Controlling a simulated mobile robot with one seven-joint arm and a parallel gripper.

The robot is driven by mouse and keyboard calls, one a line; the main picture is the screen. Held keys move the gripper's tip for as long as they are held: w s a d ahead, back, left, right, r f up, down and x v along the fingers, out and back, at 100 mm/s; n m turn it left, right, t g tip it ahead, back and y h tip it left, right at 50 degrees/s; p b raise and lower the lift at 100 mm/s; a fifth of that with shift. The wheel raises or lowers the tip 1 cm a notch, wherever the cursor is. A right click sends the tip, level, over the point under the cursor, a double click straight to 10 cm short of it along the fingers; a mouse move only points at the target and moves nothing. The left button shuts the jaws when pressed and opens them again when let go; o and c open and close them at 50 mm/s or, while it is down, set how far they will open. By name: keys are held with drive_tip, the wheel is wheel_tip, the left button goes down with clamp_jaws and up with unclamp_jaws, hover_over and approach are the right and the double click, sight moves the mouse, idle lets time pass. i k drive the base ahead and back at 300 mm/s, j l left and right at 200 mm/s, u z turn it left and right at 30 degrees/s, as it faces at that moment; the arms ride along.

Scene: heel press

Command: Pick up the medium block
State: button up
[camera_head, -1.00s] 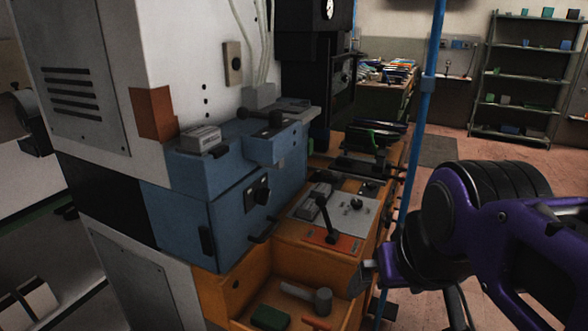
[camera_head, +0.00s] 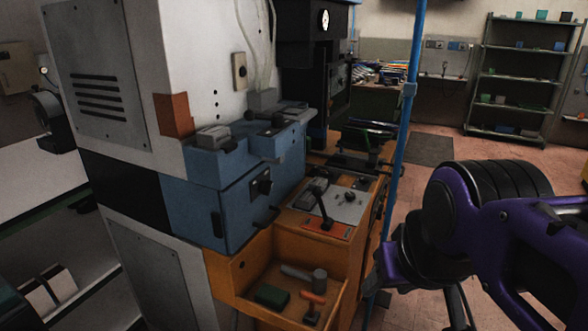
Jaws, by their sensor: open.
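No block is clearly marked as the medium one. A dark green block (camera_head: 272,296) lies in the orange open tray (camera_head: 228,285) at the bottom middle, beside a hammer. A grey block-like piece (camera_head: 213,137) sits on top of the blue machine housing. I cannot tell whether either is the medium block. My gripper (camera_head: 374,286), at the end of my purple and black arm, is to the right of the tray, apart from the green block. It is open, with nothing seen in it; its fingertips are small and dark here.
A grey-headed hammer (camera_head: 304,275) and an orange-handled tool (camera_head: 312,305) share the tray. A blue pole (camera_head: 404,125) stands beside the orange machine base. A shelf rack (camera_head: 520,75) holds several small boxes at the back right. Floor is open between the pole and rack.

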sight(321, 182)
drive_tip(key=k, duration=0.75)
drive_tip(key=k+u, duration=0.15)
drive_tip(key=u, duration=1.05)
drive_tip(key=l+u, duration=0.2)
drive_tip(key=u, duration=0.85)
drive_tip(key=l, duration=1.25)
drive_tip(key=k+l, duration=0.1)
drive_tip(key=l, duration=1.2)
